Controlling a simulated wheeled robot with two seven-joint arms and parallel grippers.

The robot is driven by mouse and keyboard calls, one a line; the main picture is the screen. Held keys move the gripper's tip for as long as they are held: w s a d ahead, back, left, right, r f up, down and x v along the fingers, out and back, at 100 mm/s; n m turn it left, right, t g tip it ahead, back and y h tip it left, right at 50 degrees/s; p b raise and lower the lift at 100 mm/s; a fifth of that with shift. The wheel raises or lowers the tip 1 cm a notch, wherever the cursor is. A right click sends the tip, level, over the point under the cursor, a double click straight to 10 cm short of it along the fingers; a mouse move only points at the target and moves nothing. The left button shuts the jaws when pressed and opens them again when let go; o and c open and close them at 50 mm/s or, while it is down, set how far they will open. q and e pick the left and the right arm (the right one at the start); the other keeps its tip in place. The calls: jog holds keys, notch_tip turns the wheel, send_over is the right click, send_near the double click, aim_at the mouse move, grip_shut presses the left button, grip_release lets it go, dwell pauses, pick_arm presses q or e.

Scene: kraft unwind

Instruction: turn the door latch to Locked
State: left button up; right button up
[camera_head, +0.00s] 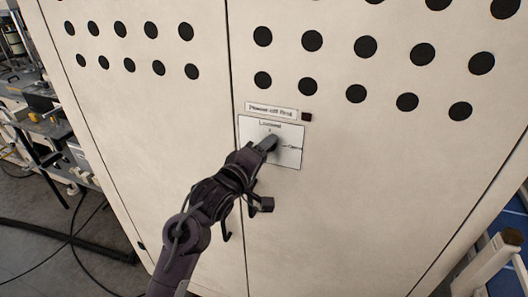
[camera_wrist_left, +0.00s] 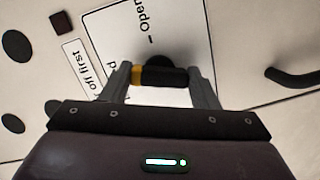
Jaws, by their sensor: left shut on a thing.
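The door latch (camera_wrist_left: 158,60) sits on a white label plate (camera_head: 290,156) on the beige cabinet door. The plate reads "Locked" at its top and "Open" at its right. In the left wrist view, the latch has a dark round hub and a black bar with a yellow end. That yellow end lies at the left, on the side of the partly hidden "Locked" word. My left gripper (camera_wrist_left: 163,88) is shut on the latch, one finger at each end of the bar. In the head view, my left gripper (camera_head: 267,145) covers most of the latch, so its exact pointing is unclear there.
A sign about power off first (camera_head: 271,110) and a small dark square (camera_head: 306,117) are above the plate. A black door handle (camera_wrist_left: 292,79) shows in the left wrist view. A cluttered bench (camera_head: 40,125) stands at the left. The door face right of the plate is clear.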

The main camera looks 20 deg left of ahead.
pick_arm(q)
jog(key=n, duration=0.4)
jog(key=shift+t, duration=0.4)
jog(key=o, duration=1.1)
jog(key=shift+c, duration=0.2)
jog(key=shift+o, duration=0.4)
jog(key=o, duration=0.4)
jog(key=shift+c, duration=0.2)
jog(key=shift+s, duration=0.1)
